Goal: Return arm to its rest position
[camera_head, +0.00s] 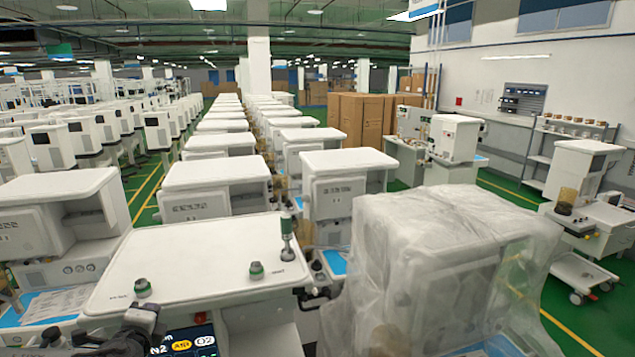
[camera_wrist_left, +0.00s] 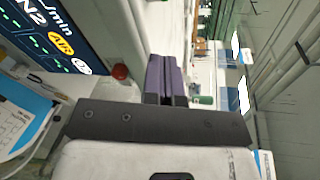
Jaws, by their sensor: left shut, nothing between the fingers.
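My left arm (camera_head: 95,345) comes in at the lower left of the head view. Its dark gripper (camera_head: 143,322) is at the front edge of the nearest white anaesthesia cart (camera_head: 190,257), partly cut off by the frame's bottom. In the left wrist view, the two purple-grey fingers (camera_wrist_left: 167,80) are pressed together with nothing between them. A lit display with N2, AIR and O2 labels (camera_wrist_left: 50,30) is at the upper left of that view. My right gripper is not seen in either view.
The cart top carries green-collared fittings (camera_head: 256,270) and an upright green-topped piece (camera_head: 287,238). A cart under clear plastic (camera_head: 450,260) stands close on the right. Rows of carts fill the hall behind. Green floor (camera_head: 145,190) shows in the left aisle.

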